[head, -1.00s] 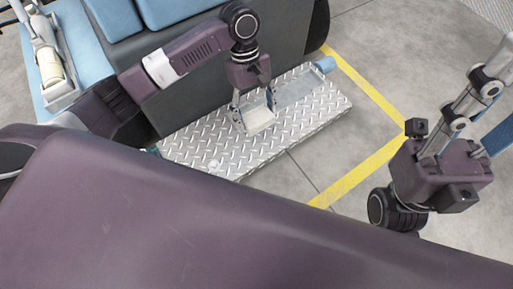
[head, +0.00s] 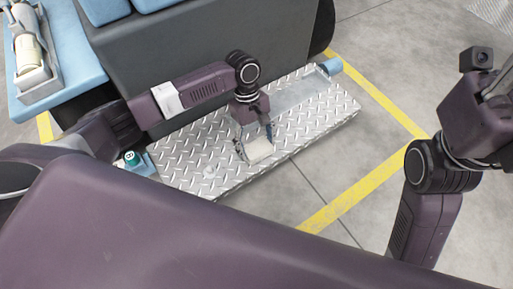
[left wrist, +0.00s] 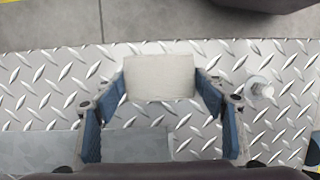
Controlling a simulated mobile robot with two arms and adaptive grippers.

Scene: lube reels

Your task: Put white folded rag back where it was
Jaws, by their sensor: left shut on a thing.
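The white folded rag (head: 259,150) is between the fingers of my left gripper (head: 254,135), over the near part of the silver diamond-plate step (head: 205,150). In the left wrist view the rag (left wrist: 160,78) sits flat between the two blue-padded fingers of the left gripper (left wrist: 164,92), which is shut on it. I cannot tell whether the rag touches the plate. My right gripper (head: 497,88) is partly cut off at the right edge of the head view, and its fingers are mostly hidden.
A flat grey patch (head: 298,98) lies on the step, with a blue cylinder (head: 331,66) at its far end. A small clear object (head: 210,173) is near the front edge. A teal-capped item (head: 131,157) stands left of the step. Yellow floor lines (head: 365,185) border open concrete.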

